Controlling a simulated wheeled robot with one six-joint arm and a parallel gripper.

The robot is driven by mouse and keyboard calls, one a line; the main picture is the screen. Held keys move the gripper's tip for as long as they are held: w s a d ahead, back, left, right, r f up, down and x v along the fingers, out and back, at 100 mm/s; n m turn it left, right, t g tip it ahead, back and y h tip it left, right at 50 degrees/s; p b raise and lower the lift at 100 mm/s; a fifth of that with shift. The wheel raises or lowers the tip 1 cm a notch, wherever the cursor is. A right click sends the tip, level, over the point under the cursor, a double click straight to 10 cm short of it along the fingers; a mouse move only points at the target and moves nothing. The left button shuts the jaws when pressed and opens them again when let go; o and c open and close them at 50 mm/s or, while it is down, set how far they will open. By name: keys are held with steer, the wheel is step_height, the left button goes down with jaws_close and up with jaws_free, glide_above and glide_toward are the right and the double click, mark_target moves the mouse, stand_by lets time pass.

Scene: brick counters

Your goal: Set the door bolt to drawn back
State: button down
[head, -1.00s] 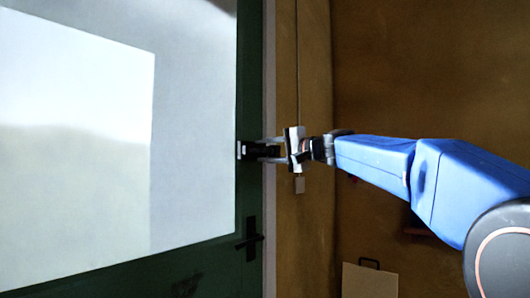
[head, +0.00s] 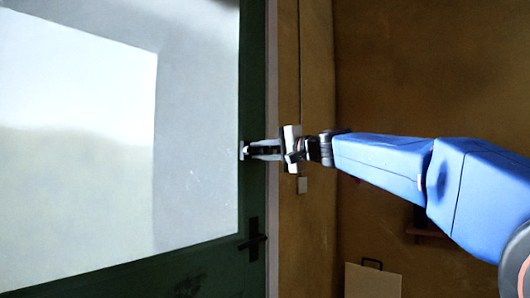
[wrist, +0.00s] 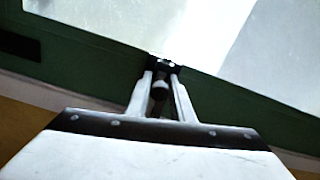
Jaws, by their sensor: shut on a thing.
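The green door (head: 253,60) has a large pale glass pane and fills the left of the head view. The small dark bolt (head: 243,150) sits on the door's right edge strip; its dark body also shows in the wrist view (wrist: 163,62). My gripper (head: 259,150) reaches it from the right. In the wrist view the two pale fingers (wrist: 162,82) converge on the bolt, with a dark rounded knob between them. The gripper is shut on the bolt. The fingers hide much of it, and I cannot tell how far its rod is slid.
A black door handle (head: 252,240) is lower on the same strip. A pale board with a dark handle (head: 372,283) is at the bottom. The upper right wall is clear.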

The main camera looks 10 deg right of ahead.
steer(key=shift+a, duration=0.15)
steer(key=c, duration=1.6)
jaws_free()
steer(key=shift+a, duration=0.1)
steer(key=v, duration=1.7)
steer(key=shift+s, duration=0.15)
